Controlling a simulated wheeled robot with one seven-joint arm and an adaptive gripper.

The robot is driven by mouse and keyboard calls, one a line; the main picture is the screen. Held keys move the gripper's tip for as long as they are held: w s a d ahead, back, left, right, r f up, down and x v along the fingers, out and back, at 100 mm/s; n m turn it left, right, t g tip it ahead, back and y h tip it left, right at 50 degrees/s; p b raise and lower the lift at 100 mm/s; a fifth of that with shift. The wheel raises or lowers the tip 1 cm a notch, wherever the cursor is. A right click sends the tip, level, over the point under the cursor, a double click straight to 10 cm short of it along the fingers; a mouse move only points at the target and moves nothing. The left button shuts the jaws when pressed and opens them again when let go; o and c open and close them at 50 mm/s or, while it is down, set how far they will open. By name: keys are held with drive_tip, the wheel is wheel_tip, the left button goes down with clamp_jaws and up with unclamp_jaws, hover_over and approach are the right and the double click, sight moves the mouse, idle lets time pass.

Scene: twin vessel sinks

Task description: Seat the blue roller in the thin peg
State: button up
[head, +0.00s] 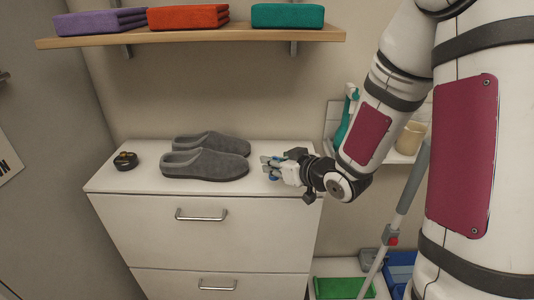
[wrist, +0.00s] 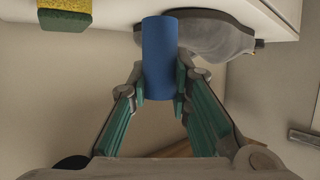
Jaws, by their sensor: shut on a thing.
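The blue roller (wrist: 161,58) is a plain blue cylinder, held between the two fingers of my gripper (wrist: 162,92) in the wrist view. My gripper is shut on it, and its far end sticks out past the fingertips. In the head view my gripper (head: 269,168) is at the right end of the white cabinet top, to the right of the grey slippers. There the roller is too small and covered to make out clearly. I cannot make out a thin peg in either view.
Two grey slippers (head: 205,166) lie on the white cabinet (head: 140,181), with a small black round object (head: 125,160) to their left. A yellow and green sponge (wrist: 66,15) shows in the wrist view. A wooden shelf (head: 200,39) with folded towels hangs above.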

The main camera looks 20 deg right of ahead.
drive_tip(key=s+p, duration=0.5)
drive_tip(key=shift+s+r, duration=0.25)
drive_tip(key=shift+r, duration=0.05)
